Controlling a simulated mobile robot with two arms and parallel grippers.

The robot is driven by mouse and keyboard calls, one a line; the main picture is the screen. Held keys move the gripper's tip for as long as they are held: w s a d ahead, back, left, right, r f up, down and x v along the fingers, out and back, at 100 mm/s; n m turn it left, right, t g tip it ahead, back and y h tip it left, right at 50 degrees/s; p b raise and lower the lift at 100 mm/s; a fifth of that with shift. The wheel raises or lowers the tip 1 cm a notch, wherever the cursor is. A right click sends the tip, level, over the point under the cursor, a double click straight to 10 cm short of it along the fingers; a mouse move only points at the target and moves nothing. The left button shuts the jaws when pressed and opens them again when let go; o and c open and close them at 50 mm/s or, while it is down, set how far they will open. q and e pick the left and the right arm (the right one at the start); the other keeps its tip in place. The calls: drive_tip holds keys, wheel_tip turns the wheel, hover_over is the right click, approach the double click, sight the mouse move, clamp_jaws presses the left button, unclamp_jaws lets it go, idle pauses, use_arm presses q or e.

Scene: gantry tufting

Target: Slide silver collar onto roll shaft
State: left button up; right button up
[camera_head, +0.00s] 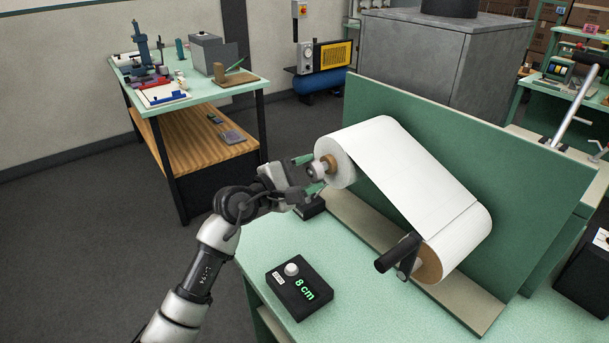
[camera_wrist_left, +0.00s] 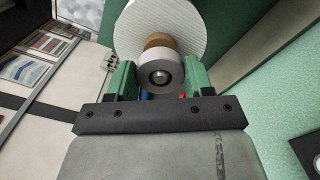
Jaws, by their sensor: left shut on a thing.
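The silver collar (camera_head: 318,170) is a short grey ring at the near end of the upper paper roll (camera_head: 341,163). My left gripper (camera_head: 309,174) is shut on it, with one green finger on each side. In the left wrist view the collar (camera_wrist_left: 152,68) sits between the fingers (camera_wrist_left: 160,84), in line with the roll's brown core (camera_wrist_left: 158,41). The dark round end of the roll shaft (camera_wrist_left: 161,77) shows inside the collar's hole. How far the collar sits along the shaft, and whether it touches the core, I cannot tell. My right gripper is not in view.
The paper web runs down to a lower roll (camera_head: 430,264) with a black crank handle (camera_head: 398,253). A green upright panel (camera_head: 500,190) stands behind both rolls. A black box with a knob reads "8 cm" (camera_head: 299,288) on the green table (camera_head: 340,240), whose front is clear.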

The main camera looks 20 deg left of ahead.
use_arm(q)
drive_tip(key=shift+x, duration=1.15)
idle(0.4)
drive_tip(key=o, duration=1)
drive_tip(key=b+v, duration=0.3)
drive_tip(key=v, duration=0.7)
drive_tip(key=shift+s+a+b, duration=0.25)
drive_tip(key=shift+s+b, duration=0.05)
